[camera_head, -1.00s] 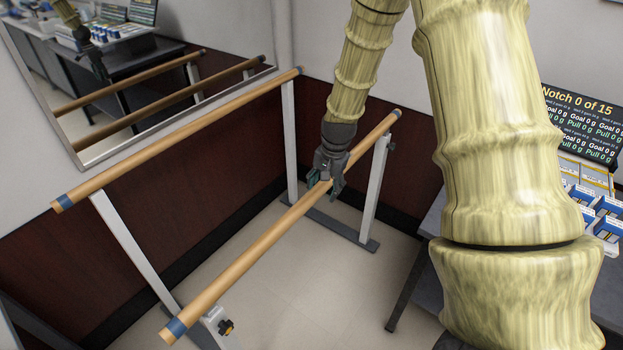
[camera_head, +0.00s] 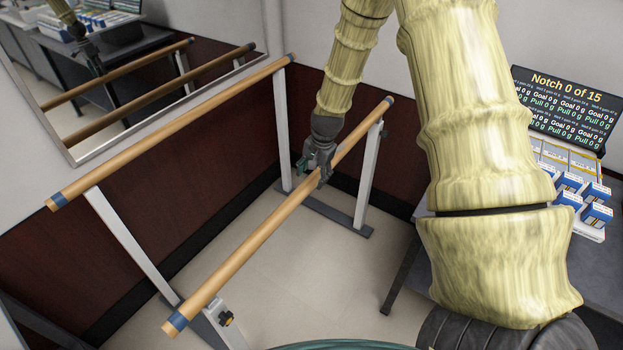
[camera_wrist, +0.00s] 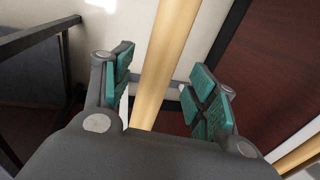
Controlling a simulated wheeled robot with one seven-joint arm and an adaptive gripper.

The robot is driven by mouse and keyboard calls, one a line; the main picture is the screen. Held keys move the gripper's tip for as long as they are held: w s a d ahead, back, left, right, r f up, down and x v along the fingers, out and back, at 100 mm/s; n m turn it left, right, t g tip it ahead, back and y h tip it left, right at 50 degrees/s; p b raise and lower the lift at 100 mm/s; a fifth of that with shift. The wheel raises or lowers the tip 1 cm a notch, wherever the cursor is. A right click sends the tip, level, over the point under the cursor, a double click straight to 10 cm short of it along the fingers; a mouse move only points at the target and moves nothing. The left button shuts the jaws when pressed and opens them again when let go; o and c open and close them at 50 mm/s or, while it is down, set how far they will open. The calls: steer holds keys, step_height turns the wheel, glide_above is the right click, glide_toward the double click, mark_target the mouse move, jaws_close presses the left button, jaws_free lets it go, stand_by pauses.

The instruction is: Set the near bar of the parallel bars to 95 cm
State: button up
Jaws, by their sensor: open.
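The near bar (camera_head: 265,228) is a wooden rail with blue ends, sloping from lower left to upper right in the head view. White posts carry it, one at the right (camera_head: 368,175) and one at the lower left. A dark knob (camera_head: 226,318) sits on the lower left post. My gripper (camera_head: 312,172) is at the bar's far half, with its fingers beside and around it. In the wrist view the bar (camera_wrist: 158,70) runs between the open teal-padded fingers (camera_wrist: 160,95), with gaps on both sides. No height scale can be read.
The far bar (camera_head: 170,132) runs parallel near the wall, below a mirror (camera_head: 110,140). A dark table at the right holds a screen (camera_head: 565,105) reading "Notch 0 of 15" and a tray of blue-and-white boxes (camera_head: 585,205). Floor between the bars is clear.

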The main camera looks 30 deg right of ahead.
mark_target(312, 179)
steer(key=shift+w+a+f+p, duration=0.1)
steer(key=shift+w+f+p, duration=0.05)
steer(key=shift+f, duration=0.7)
steer(key=shift+w+f+p, duration=0.15)
steer(key=shift+f, duration=0.7)
steer(key=c, duration=1.3)
steer(key=shift+r, duration=0.1)
